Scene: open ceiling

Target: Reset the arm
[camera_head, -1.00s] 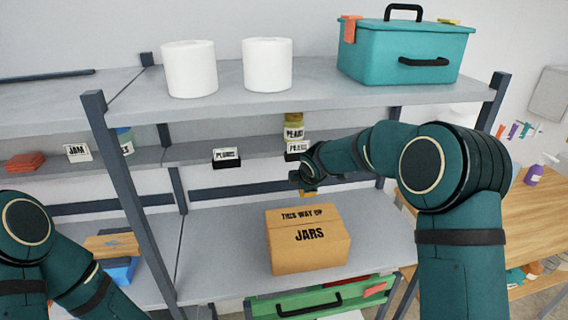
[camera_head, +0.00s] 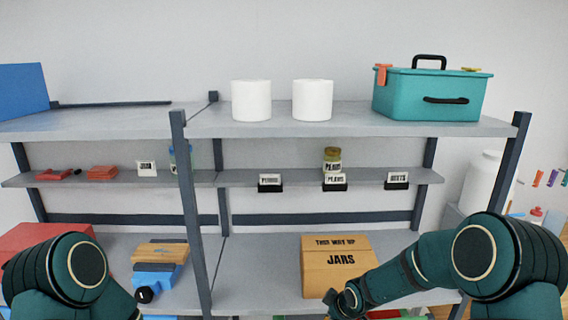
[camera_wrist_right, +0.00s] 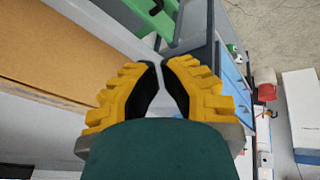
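My right arm (camera_head: 405,278) comes in from the lower right of the head view. Its wrist end is low, in front of the lower right corner of the cardboard JARS box. In the right wrist view my right gripper (camera_wrist_right: 160,64) shows yellow fingers with black pads. Their tips come together with nothing seen between them. The brown box side fills the left of that view, beside the fingers. My left arm (camera_head: 75,272) is at the lower left of the head view, bent. Its gripper is out of the picture.
The cardboard JARS box (camera_head: 338,272) stands on the lower shelf. A jar (camera_head: 332,160) stands behind the PEARS label on the middle shelf. White rolls (camera_head: 251,101) and a teal toolbox (camera_head: 428,97) are on top. A shelf post (camera_head: 190,210) stands between the arms.

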